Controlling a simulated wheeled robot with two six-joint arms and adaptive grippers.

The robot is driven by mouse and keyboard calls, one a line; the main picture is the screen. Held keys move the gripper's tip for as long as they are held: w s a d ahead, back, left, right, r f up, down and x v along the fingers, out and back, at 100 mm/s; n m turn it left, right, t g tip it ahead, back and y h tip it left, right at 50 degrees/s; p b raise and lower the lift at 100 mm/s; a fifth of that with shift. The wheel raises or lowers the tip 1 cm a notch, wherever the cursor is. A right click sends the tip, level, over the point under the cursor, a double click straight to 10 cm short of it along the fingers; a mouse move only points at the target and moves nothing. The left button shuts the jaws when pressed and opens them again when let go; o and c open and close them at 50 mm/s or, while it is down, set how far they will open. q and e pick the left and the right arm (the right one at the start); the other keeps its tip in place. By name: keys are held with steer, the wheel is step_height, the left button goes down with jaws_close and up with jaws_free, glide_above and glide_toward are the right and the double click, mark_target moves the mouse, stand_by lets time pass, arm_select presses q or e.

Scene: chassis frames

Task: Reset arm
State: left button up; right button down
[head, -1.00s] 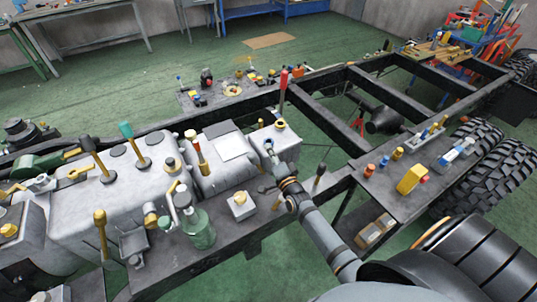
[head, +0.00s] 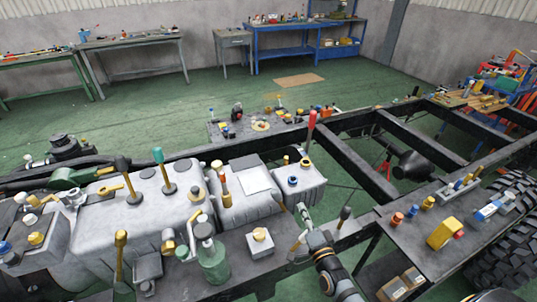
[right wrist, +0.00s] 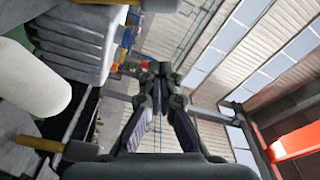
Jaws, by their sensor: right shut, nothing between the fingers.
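My right gripper (head: 303,215) is in the head view, just right of the grey engine-like unit and above the black chassis frame (head: 350,163). It is shut and empty. In the right wrist view the right gripper (right wrist: 158,72) also shows, with its two fingers meeting at the tips and nothing held. I cannot tell from the head view whether it touches anything. My left gripper is not in view.
A yellow block (head: 445,234) sits on the right shelf. The green floor behind the chassis is mostly clear.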

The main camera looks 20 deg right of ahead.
steer(key=s+a+f+n+g+y, duration=0.35)
steer(key=a+n+g, duration=0.3)
steer(key=n, duration=0.25)
steer(key=s+d+n+g+h, duration=0.3)
steer(key=s+n+g, duration=0.4)
steer(key=s, duration=0.8)
steer(key=s+d+f+m+g, duration=0.1)
steer(key=d+f, duration=0.1)
steer(key=f, duration=1.1)
steer(key=s+d+f+g, duration=0.1)
steer(key=s+f+g, duration=0.1)
steer(key=f, duration=1.2)
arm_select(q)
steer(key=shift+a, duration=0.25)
arm_select(e)
steer(key=s+d+f, duration=0.1)
steer(key=s+f, duration=1.4)
steer(key=s, duration=0.3)
steer(key=shift+d+f+g, duration=0.15)
steer(key=shift+d+g, duration=0.05)
steer(key=shift+g, duration=0.25)
